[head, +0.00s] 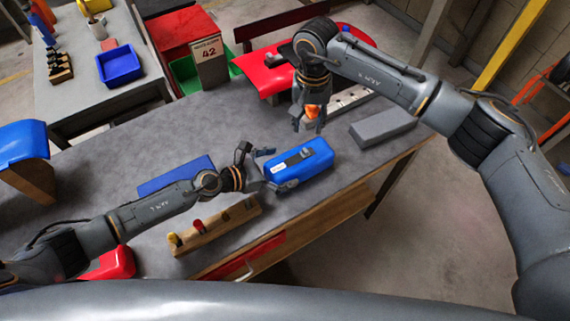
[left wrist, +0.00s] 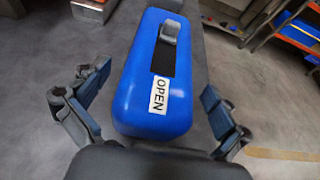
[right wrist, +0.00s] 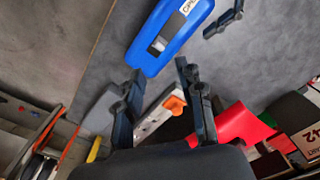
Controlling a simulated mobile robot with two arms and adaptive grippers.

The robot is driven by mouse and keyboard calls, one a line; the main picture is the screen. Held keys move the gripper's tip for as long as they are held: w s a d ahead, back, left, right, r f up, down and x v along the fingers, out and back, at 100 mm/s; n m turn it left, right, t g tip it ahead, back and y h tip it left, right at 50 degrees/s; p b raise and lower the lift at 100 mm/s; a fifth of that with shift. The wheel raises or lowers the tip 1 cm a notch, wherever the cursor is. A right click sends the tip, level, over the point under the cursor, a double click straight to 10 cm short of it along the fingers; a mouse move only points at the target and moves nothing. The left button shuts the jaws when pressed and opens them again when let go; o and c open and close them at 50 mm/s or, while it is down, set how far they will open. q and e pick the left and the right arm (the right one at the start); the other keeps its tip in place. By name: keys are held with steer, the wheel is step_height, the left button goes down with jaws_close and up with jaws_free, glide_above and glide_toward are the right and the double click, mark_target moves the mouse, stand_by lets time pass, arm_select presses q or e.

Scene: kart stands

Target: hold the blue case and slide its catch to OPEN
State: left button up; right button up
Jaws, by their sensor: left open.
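The blue case (head: 318,165) lies on the grey table with a dark slot in its top and a white OPEN label (left wrist: 159,95) at the end near my left gripper. The grey catch (left wrist: 170,32) sits at the slot's far end from the label; it also shows in the right wrist view (right wrist: 158,46). My left gripper (head: 272,170) is open, its fingers on either side of the case's label end, with gaps visible in the left wrist view. My right gripper (head: 309,124) is open and empty above the table, behind the case and apart from it.
A grey block (head: 383,126) lies right of the case. A metal strip with an orange part (right wrist: 174,104) lies below my right gripper. A wooden rack (head: 222,225) and a flat blue item (head: 176,175) lie left. A red piece (head: 268,72) is at the back.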

arm_select(q)
steer(key=shift+w+d+f, duration=0.2)
steer(key=shift+w+d, duration=0.05)
steer(key=shift+d, duration=0.15)
steer(key=c, duration=1.4)
arm_select(e)
steer(key=shift+c, duration=0.2)
arm_select(q)
steer(key=shift+o, duration=0.2)
arm_select(e)
steer(key=shift+d, duration=0.1)
steer(key=c, duration=0.4)
steer(key=w+d+m, duration=0.1)
steer(key=d+m, duration=0.1)
steer(key=m, duration=0.1)
steer(key=w+d+m+g+y, duration=0.1)
steer(key=w+d+m, duration=0.1)
steer(key=m, duration=0.1)
steer(key=w+d+m, duration=0.1)
steer(key=d+m, duration=0.1)
steer(key=m, duration=0.1)
steer(key=shift+w+d+g+y, duration=0.25)
steer(key=shift+w+g+y, duration=0.05)
steer(key=shift+y, duration=0.1)
jaws_close()
steer(key=shift+w+d+r+m, duration=0.15)
steer(key=shift+w+d+m, duration=0.25)
steer(key=shift+m, duration=0.5)
